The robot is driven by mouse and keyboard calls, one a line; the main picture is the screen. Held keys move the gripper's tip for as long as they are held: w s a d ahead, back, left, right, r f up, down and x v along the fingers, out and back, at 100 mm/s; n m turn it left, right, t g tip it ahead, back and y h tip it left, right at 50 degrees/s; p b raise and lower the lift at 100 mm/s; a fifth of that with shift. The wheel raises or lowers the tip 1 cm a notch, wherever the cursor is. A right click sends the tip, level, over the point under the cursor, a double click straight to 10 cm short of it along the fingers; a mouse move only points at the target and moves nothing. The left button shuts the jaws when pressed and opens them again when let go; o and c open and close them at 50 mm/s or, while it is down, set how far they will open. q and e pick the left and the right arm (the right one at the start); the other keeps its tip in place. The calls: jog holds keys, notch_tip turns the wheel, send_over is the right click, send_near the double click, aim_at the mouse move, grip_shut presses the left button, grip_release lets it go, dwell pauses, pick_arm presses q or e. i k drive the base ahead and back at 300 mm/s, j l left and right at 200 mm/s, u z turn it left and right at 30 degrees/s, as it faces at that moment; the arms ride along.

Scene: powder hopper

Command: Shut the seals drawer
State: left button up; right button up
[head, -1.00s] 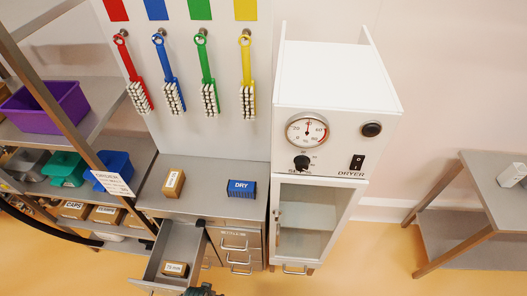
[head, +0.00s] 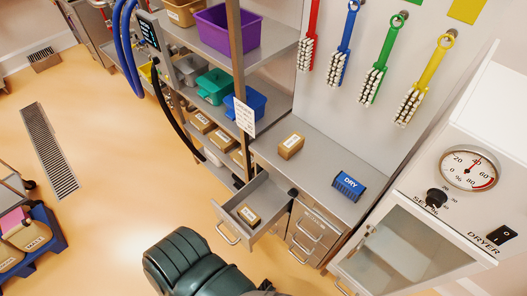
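One drawer (head: 235,222) of the grey metal cabinet stands pulled well out, to the left of the stacked drawers. It is level, and a small labelled brown box (head: 249,215) lies inside near its front. A bar handle (head: 227,235) is on its front face; no name is readable there, so I cannot confirm it as the seals drawer. The neighbouring drawers (head: 310,228) look shut. A small dark piece (head: 293,192) sits at the open drawer's back right corner; I cannot tell what it is. I see no gripper fingers in the head view.
The worktop (head: 318,178) holds a brown box (head: 291,145) and a blue DRY box (head: 348,186). A dryer (head: 410,235) stands right. Shelves with a purple bin (head: 228,32) stand left. Open floor (head: 120,190) lies left of the drawer; a floor grate and a blue pallet are farther left.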

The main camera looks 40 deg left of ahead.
aim_at(264, 194)
jog(key=u, duration=1.35)
jog(key=k+u, duration=0.5)
